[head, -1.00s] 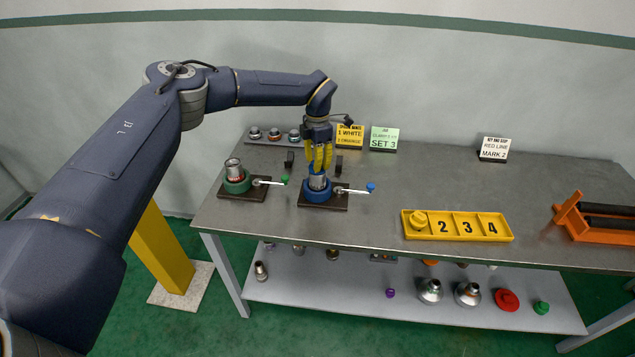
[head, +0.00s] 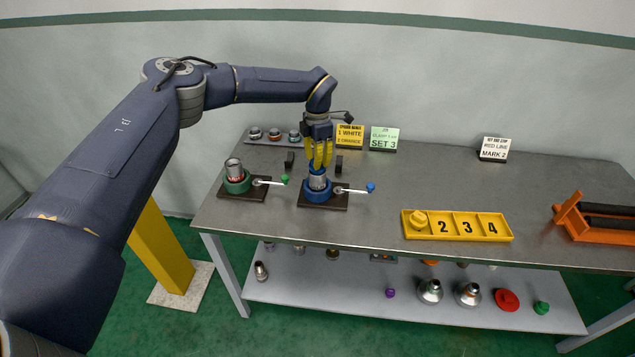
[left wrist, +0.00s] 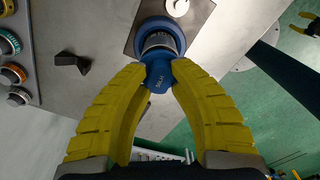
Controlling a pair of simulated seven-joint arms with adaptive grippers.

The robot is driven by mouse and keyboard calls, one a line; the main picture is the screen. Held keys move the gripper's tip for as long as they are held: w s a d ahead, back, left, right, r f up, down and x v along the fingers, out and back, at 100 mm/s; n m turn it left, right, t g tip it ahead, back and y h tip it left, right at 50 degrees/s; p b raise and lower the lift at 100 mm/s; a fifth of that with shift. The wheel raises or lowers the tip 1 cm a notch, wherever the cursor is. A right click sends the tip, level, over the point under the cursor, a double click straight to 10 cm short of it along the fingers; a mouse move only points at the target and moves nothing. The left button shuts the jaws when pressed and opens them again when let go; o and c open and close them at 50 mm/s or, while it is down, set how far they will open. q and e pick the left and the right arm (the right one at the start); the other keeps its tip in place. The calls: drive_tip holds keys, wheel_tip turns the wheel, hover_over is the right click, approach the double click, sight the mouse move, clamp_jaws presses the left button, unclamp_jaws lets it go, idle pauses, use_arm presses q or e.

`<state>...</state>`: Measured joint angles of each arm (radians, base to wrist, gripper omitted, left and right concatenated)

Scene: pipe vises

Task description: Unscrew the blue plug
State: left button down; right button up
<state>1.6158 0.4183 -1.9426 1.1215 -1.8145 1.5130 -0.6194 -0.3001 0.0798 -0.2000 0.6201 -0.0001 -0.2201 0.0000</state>
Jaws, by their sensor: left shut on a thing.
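My left gripper (head: 319,158) points straight down over the blue vise (head: 317,192). Its yellow fingers are shut on the blue plug, which shows best in the left wrist view (left wrist: 159,77) between the fingertips (left wrist: 160,66). The plug sits at the top of a silver pipe (head: 317,181) that stands upright in the blue vise. Whether its thread is still engaged cannot be told. The vise's lever ends in a blue knob (head: 370,188). My right gripper is not in the head view; a yellow-fingered tool shows at the left wrist view's top right corner (left wrist: 305,24).
A green vise (head: 237,183) holding a pipe stands to the left. A rack with several fittings (head: 274,136) and sign cards (head: 349,136) stand behind. A yellow numbered tray (head: 457,226) and an orange stand (head: 597,222) are to the right. The table's middle right is clear.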

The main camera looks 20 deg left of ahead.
use_arm(q)
drive_tip(key=shift+r, duration=0.35)
drive_tip(key=shift+r, duration=1.75)
